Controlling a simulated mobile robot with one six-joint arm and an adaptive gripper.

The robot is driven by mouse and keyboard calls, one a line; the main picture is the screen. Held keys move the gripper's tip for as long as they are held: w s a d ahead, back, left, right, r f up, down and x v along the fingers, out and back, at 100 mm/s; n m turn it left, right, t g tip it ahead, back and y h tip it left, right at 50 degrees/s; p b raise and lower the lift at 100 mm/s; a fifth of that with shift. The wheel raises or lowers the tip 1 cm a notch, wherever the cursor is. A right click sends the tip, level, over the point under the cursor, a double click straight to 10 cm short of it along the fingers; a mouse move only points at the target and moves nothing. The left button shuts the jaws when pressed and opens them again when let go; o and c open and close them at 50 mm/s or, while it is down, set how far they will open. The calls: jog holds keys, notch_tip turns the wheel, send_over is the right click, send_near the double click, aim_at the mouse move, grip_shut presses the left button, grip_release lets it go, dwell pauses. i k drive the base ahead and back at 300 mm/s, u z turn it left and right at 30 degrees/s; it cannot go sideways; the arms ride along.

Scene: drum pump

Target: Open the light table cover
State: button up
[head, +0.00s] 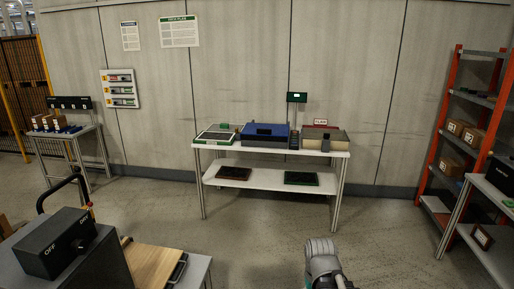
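A white two-level table (325,152) stands against the back wall. On its top are a blue lidded box (264,132) that looks closed, a flat light panel with a dark green frame (215,136) to its left, and a tan and dark box (326,137) to its right. I cannot tell for sure which of these is the light table or its cover. Part of my arm shows at the bottom, right of centre, well in front of the table. My gripper's fingers are not in view.
Open floor (260,225) lies before the table. An orange shelf rack (430,150) with cartons stands at right. A small stand (68,135) with blue items is at far left.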

aim_at(258, 132)
jog(key=i, duration=3.8)
jog(key=z, duration=0.75)
